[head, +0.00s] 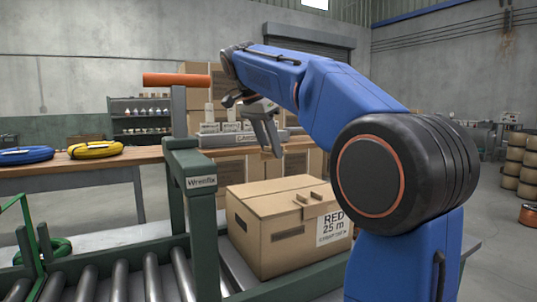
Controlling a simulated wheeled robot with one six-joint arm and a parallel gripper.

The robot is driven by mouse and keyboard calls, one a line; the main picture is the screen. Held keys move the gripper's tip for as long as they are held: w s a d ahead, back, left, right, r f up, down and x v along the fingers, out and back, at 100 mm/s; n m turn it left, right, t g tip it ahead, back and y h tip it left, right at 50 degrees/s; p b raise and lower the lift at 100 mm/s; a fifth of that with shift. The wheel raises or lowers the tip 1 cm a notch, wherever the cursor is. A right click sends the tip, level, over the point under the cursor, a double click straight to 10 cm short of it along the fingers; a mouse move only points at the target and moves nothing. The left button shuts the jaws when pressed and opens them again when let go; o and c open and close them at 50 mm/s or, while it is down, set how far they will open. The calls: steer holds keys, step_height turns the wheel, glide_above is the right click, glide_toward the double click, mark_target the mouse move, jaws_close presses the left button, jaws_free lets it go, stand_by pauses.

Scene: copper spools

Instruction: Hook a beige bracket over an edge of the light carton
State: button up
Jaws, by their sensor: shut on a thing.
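The light carton (262,257) is a closed tan box with a dark hand slot and a white label reading "RED 25 m". It stands at the lower middle of the head view. Two small beige-tan pieces (315,197) show at its top, near the label; I cannot tell whether they are brackets. My gripper (272,154) hangs above and behind the carton in the picture, pointing down and apart from it. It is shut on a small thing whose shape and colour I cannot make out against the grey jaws.
An orange bar (176,80) tops a grey post. A wooden bench (110,158) behind bears blue (26,155) and yellow coils (95,149). Stacked cartons stand behind my gripper.

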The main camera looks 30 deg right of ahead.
mark_target(271, 182)
steer(key=shift+s+a+f+m+g, duration=0.1)
steer(key=shift+a+f+m+g, duration=0.1)
steer(key=shift+f+m, duration=0.3)
steer(key=shift+a+f+m+g, duration=0.15)
steer(key=shift+f+m+g, duration=0.05)
steer(key=shift+f+m, duration=0.25)
steer(key=shift+f, duration=2.5)
steer(key=shift+s+a+f, duration=0.1)
steer(key=shift+f, duration=0.85)
steer(key=shift+c, duration=0.2)
steer(key=o, duration=1.2)
steer(key=shift+o, duration=0.4)
steer(key=v, duration=1.2)
steer(key=shift+s+d+r, duration=0.15)
steer(key=shift+d+r, duration=0.1)
steer(key=shift+r, duration=0.1)
steer(key=shift+a+r, duration=0.15)
steer(key=shift+r, duration=0.4)
